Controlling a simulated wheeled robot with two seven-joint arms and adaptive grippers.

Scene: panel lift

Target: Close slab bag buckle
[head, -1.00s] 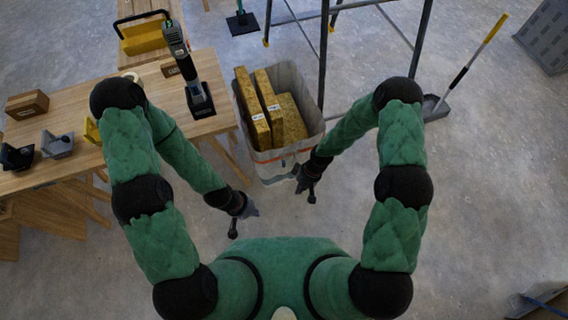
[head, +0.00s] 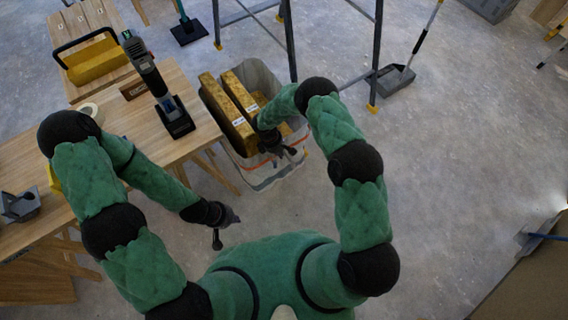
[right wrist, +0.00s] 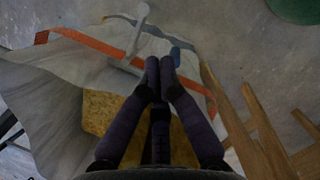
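The slab bag (head: 279,72) is a pale grey, open-topped bag with an orange band, standing on the floor beside the workbench with yellow-brown slabs (head: 222,104) inside. My right gripper (head: 290,151) is at the bag's near right side. In the right wrist view its two dark fingers (right wrist: 159,64) come together at the tips over the bag's grey cloth and orange band (right wrist: 88,42). A pale grey strap or buckle piece (right wrist: 137,32) and a small blue piece (right wrist: 182,46) lie just beyond the tips, not visibly gripped. My left gripper (head: 228,218) hangs over the floor, apart from the bag; its fingers are too small to read.
The wooden workbench (head: 190,75) at the left carries a cordless tool (head: 150,75), a tape roll (head: 90,112) and a yellow case (head: 95,62). Scaffold legs (head: 289,40) stand behind the bag. A dustpan (head: 390,80) lies farther right.

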